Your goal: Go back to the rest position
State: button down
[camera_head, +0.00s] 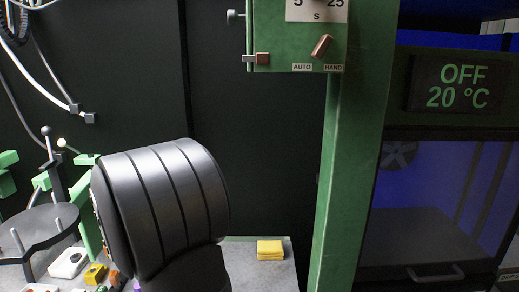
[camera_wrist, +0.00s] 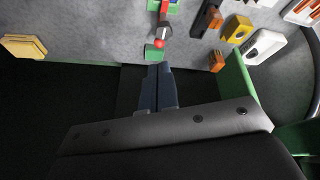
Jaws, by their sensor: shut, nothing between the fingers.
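My gripper (camera_wrist: 158,68) shows in the wrist view with its two dark fingers together and nothing between them. The fingertips point toward the edge of a grey work surface (camera_wrist: 110,25). In the head view a large dark grey cylindrical part of my arm (camera_head: 165,205) fills the lower left, and my gripper's fingers cannot be seen there.
A yellow block (camera_head: 270,249) lies on the grey surface; it also shows in the wrist view (camera_wrist: 24,47). Several small coloured items, including a white one (camera_wrist: 265,46), lie nearby. A green post (camera_head: 350,150) stands right of my arm. A display (camera_head: 462,85) reads OFF 20 ºC.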

jog(key=a+f+n, duration=0.1)
jog(key=s+a+f+n+t, duration=0.1)
jog(key=a, duration=0.1)
jog(key=shift+s+f, duration=0.15)
jog(key=shift+f, duration=0.25)
